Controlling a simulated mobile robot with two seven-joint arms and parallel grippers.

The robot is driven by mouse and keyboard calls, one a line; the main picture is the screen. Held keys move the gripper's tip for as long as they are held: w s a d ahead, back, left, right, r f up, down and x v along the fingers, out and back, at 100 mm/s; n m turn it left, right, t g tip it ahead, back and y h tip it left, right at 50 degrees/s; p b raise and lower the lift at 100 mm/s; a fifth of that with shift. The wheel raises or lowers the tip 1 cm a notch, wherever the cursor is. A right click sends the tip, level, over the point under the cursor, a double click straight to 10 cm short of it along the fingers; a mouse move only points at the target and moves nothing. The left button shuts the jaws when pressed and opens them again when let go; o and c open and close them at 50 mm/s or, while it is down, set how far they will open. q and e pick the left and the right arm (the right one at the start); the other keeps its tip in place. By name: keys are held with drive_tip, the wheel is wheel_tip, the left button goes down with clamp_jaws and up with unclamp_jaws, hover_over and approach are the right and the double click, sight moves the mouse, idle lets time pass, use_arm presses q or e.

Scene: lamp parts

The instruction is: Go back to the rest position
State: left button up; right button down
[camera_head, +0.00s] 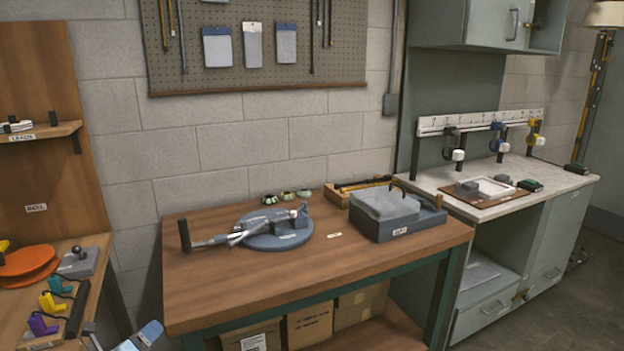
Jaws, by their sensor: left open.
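My left gripper (122,338) shows at the bottom left edge, cut off by the frame. It is open, with a dark part on its left and a blue part on its right, and I see nothing between them. It is in front of the wooden workbench, near the right side of the left shelf unit. My right gripper is not in view. On the workbench, a grey jointed lamp arm (240,232) lies across a round blue-grey base (272,236).
The workbench (340,265) also holds a grey box (395,225) and a wooden tool tray (340,195). The left shelf holds orange discs (28,264) and coloured clips (50,304). A pale counter (560,184) stands at right. The workbench's front strip is clear.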

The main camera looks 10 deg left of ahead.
use_arm(q)
drive_tip(key=s+d+f+n+g, duration=0.2)
drive_tip(key=s+d+f+n, duration=0.2)
drive_tip(key=s+d+n, duration=0.5)
drive_tip(key=s+d+f+n+g, duration=0.2)
drive_tip(key=s+d+f+n, duration=0.2)
drive_tip(key=s+d+n, duration=0.5)
drive_tip(key=s+d+f+n+g, duration=0.2)
drive_tip(key=s+d+f+n, duration=0.2)
drive_tip(key=s+d+n, duration=0.5)
drive_tip(key=s+r+p, duration=0.3)
drive_tip(key=r+p, duration=1.1)
drive_tip(key=p, duration=0.2)
drive_tip(key=shift+r+p, duration=0.35)
drive_tip(key=shift+p, duration=0.05)
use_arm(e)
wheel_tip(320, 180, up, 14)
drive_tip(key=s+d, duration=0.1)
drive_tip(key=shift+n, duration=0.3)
use_arm(q)
drive_tip(key=shift+a, duration=0.1)
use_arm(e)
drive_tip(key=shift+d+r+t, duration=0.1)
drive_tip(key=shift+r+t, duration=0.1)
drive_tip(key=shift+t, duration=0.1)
